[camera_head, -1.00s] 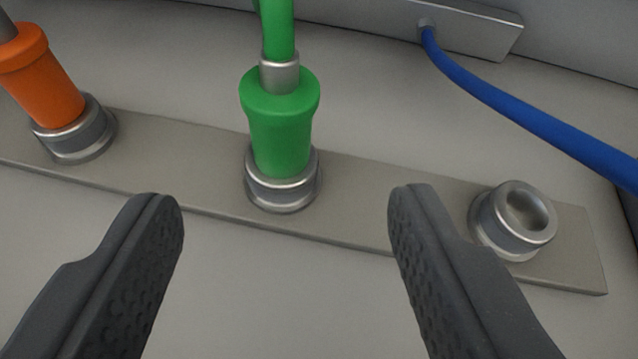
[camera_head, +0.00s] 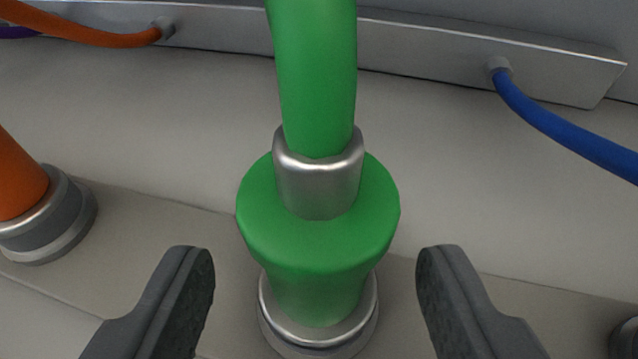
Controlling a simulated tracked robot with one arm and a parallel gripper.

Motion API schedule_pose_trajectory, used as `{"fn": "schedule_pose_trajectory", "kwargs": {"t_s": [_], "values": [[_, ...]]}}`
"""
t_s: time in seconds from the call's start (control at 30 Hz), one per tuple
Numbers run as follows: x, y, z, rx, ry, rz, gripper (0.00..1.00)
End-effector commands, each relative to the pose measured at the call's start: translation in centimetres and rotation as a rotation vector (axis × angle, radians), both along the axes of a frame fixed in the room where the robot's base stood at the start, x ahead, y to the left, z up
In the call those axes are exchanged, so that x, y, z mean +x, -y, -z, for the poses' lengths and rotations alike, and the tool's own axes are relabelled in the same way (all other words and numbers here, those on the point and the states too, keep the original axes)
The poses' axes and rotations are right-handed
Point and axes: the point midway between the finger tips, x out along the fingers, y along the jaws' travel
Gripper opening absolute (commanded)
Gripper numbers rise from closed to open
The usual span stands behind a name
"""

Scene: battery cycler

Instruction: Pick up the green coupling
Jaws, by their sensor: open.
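The green coupling (camera_head: 318,235) stands upright in a metal socket (camera_head: 318,335) in the middle of the view. A metal collar (camera_head: 318,180) sits on its top, and a thick green hose (camera_head: 313,75) rises from it. My gripper (camera_head: 315,270) is open. One dark finger is to the left of the coupling's lower part and the other to its right. A gap shows between each finger and the coupling, and nothing is held.
An orange coupling (camera_head: 15,180) stands in a socket at the left edge. A socket (camera_head: 625,340) is partly cut off at the lower right. A blue hose (camera_head: 560,125) and an orange hose (camera_head: 85,32) run from the grey bar (camera_head: 430,50) at the back.

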Motion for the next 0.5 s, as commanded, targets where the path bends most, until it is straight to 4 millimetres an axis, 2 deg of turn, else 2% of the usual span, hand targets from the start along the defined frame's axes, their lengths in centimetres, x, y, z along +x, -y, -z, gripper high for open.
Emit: {"fn": "schedule_pose_trajectory", "kwargs": {"t_s": [0.17, 0.5], "values": [[0.7, 0.0, 0.2, 0.0, 0.0, -0.001, 0.55], [4.3, 0.0, 1.3, 0.002, -0.002, -0.003, 0.55]]}}
